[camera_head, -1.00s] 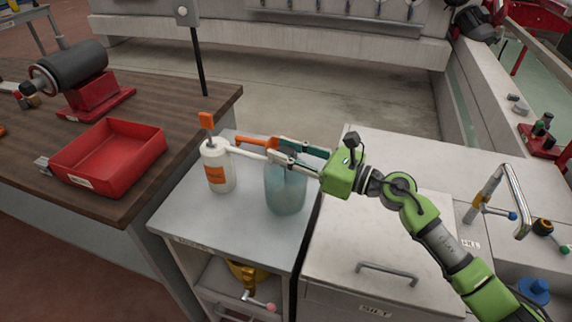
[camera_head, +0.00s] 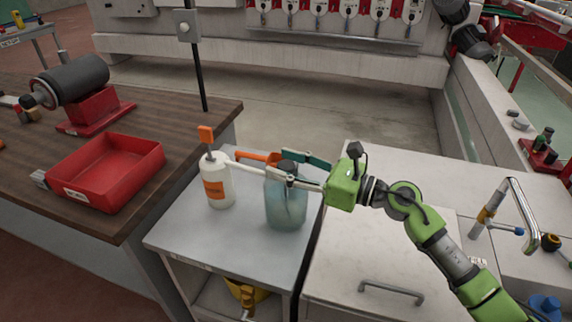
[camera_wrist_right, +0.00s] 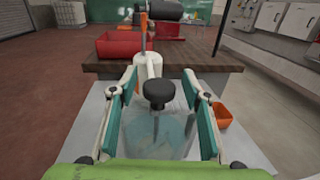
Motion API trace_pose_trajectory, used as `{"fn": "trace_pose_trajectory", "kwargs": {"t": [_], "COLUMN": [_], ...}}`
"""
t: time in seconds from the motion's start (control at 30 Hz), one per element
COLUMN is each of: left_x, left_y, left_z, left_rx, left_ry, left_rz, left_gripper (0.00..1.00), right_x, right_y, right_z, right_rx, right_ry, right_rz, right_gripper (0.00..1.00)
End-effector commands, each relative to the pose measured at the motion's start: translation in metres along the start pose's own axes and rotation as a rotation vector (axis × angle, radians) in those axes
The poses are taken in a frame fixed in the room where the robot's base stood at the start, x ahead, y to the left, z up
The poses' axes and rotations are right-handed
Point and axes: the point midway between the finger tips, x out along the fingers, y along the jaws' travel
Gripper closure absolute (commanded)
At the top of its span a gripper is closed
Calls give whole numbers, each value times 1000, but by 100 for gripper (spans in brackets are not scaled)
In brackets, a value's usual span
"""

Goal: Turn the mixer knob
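The black mixer knob (camera_head: 288,166) sits on top of a translucent blue jar (camera_head: 286,205) on the grey cart. In the right wrist view the knob (camera_wrist_right: 158,92) stands between the fingers with a thin shaft below it in the jar. My right gripper (camera_head: 277,162) reaches in from the right at the jar's top. It is open, its teal-padded fingers (camera_wrist_right: 159,76) on either side of the knob, with gaps visible on both sides. My left gripper is not in view.
A white bottle (camera_head: 217,183) with an orange pump stands left of the jar, its spout pointing towards it. An orange item (camera_head: 262,157) lies behind the jar. A wooden bench with a red bin (camera_head: 108,180) is at left. A white cabinet top (camera_head: 375,245) is at right.

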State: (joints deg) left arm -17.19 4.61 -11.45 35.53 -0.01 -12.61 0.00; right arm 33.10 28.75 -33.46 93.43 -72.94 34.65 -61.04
Motion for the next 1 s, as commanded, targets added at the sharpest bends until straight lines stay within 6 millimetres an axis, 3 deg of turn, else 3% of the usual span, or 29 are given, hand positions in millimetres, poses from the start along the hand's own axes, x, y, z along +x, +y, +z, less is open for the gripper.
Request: {"fn": "trace_pose_trajectory", "kwargs": {"t": [0.27,0.7,1.0], "left_x": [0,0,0], "left_y": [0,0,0], "left_z": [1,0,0], "left_rx": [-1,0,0], "left_ry": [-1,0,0], "left_rz": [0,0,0], "left_gripper": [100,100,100], "right_x": [-11,-97,-120], "right_y": [0,0,0], "right_z": [-2,-2,-1], "right_rx": [1,2,1], "right_ry": [2,4,1], "right_rz": [-1,-1,1], "right_gripper": [56,56,56]}}
